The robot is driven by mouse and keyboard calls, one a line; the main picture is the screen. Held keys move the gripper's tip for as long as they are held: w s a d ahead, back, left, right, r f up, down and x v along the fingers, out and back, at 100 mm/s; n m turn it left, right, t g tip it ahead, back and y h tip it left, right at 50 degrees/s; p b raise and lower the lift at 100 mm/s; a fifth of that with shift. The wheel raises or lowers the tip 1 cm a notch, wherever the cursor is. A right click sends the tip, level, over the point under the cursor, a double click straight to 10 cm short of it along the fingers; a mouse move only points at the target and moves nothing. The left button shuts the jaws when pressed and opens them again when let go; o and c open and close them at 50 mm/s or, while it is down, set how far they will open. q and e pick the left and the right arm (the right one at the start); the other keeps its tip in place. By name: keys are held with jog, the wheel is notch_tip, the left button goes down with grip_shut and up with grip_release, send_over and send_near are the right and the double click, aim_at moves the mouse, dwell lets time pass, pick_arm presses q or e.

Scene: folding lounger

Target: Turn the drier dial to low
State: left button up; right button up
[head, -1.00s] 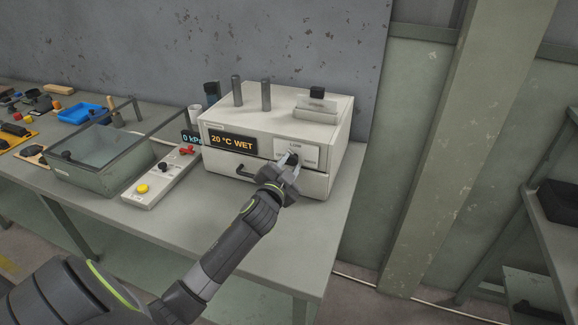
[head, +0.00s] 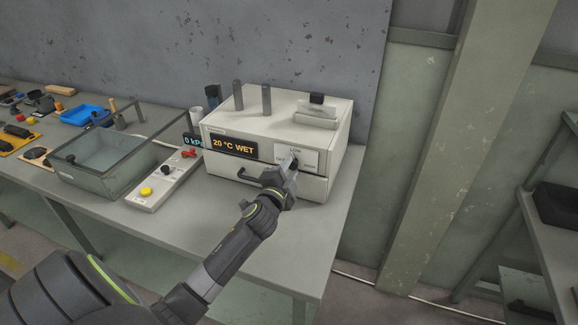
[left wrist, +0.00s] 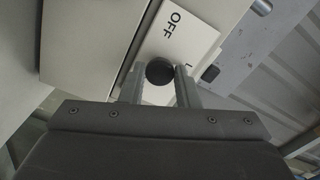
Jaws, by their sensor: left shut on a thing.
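The drier (head: 240,125) is a pale box on the bench. Its front display (head: 234,146) reads "20 °C WET". The white dial plate (head: 311,158) is at the right of the front, with "LOW" at its top; "OFF" shows large on it in the left wrist view (left wrist: 190,35). The dial (left wrist: 160,71) is a dark round knob. My left gripper (head: 292,163) is shut on it, with one finger on each side in the left wrist view (left wrist: 160,82). The gripper mostly hides the dial in the head view, so its setting is unclear. My right gripper is not in view.
A drawer with a dark handle (head: 255,178) lies below the dial plate. A control box (head: 160,180) with a yellow button and a glass-sided tank (head: 95,160) stand to the left. The bench's front right is clear.

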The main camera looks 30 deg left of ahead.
pick_arm(q)
jog(key=shift+m+p, duration=0.95)
jog(key=shift+m, duration=1.25)
jog(key=o, duration=0.9)
jog(key=shift+o, duration=0.2)
jog(key=b+v, duration=0.2)
jog(key=v, duration=1.5)
jog(key=shift+s, duration=0.2)
jog(key=shift+a+f, duration=0.1)
